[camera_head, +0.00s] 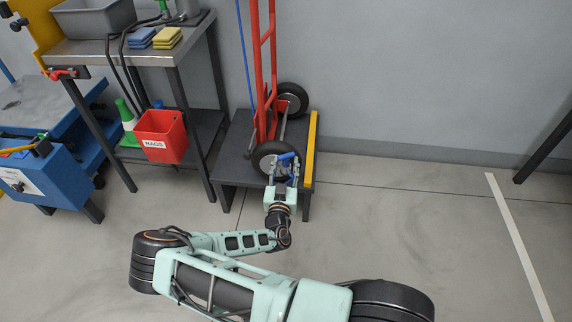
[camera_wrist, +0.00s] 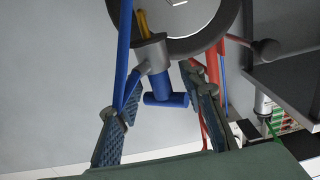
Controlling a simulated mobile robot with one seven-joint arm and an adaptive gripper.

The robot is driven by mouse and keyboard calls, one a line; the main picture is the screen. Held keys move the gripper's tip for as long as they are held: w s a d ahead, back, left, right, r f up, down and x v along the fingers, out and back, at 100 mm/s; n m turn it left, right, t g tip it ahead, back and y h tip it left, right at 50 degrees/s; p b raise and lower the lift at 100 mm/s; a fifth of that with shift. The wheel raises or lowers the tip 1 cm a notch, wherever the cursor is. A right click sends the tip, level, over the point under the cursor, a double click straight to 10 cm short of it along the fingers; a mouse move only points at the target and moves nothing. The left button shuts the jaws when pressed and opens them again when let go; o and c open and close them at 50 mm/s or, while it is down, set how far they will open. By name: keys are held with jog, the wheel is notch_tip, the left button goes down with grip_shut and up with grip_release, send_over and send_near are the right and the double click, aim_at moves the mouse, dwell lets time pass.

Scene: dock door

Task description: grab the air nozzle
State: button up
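The air nozzle (camera_wrist: 166,99) shows in the wrist view as a blue piece with a grey body and a yellow-orange stem. My gripper (camera_wrist: 160,118) is open, with one padded finger on each side of the nozzle. Gaps show between the nozzle's blue end and both fingers. In the head view, my gripper (camera_head: 284,172) is at the front of the low dark platform, and the blue nozzle (camera_head: 288,158) shows at its fingertips, in front of a wheel. A blue tube (camera_wrist: 123,55) passes close by the left finger in the wrist view.
A red hand truck (camera_head: 259,70) with black wheels (camera_head: 292,100) stands on the platform (camera_head: 238,170), which has a yellow edge (camera_head: 310,145). To the left are a metal workbench (camera_head: 85,48) and a red rag bin (camera_head: 160,136). The floor at right is clear.

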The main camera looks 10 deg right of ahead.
jog(key=shift+w+d, duration=0.2)
jog(key=shift+w, duration=0.4)
grip_shut()
jog(key=shift+r, duration=0.15)
